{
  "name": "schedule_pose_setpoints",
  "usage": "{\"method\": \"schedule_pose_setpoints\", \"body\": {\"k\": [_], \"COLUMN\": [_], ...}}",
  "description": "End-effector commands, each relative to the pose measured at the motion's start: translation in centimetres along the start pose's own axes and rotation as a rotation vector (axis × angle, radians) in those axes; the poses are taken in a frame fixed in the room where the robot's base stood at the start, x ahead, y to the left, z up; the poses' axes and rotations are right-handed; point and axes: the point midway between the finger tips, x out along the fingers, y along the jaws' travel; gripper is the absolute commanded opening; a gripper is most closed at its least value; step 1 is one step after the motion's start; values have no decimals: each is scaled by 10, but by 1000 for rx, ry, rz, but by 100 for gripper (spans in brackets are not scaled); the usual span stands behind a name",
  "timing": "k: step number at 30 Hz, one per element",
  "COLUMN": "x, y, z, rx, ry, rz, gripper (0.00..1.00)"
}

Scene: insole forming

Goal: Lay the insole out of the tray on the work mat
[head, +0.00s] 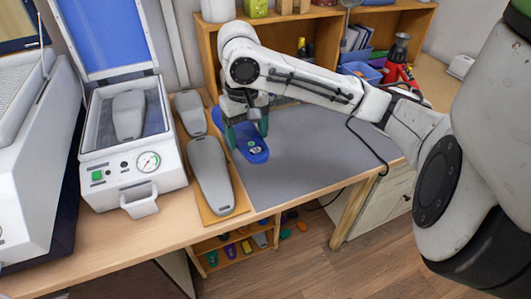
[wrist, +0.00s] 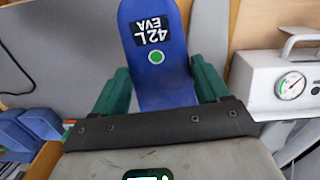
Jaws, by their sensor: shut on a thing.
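A blue insole (head: 254,153) with a black label reading "42 L EVA" and a green dot is held by my gripper (head: 246,128). In the wrist view the insole (wrist: 158,60) sits between the two green fingers of my gripper (wrist: 160,85), which are shut on its sides. In the head view the insole appears over the left part of the grey work mat (head: 315,140). I cannot tell whether it touches the mat. The mat also shows at the left of the wrist view (wrist: 60,50). I cannot identify the tray.
Two grey foot forms (head: 208,172) stand on a wooden board left of the mat. A white press (head: 130,160) with its blue lid up holds another form. A shelf (head: 285,32) with bins lines the back. The mat's middle and right are clear, beneath my arm.

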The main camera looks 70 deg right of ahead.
Motion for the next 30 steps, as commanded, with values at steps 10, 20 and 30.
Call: {"method": "schedule_pose_setpoints", "body": {"k": [10, 20, 30], "x": [39, 71, 120], "y": [-39, 22, 70], "z": [22, 0, -18], "rx": [94, 102, 95], "ry": [10, 9, 9], "rz": [-21, -22, -22], "gripper": [46, 46, 46]}}
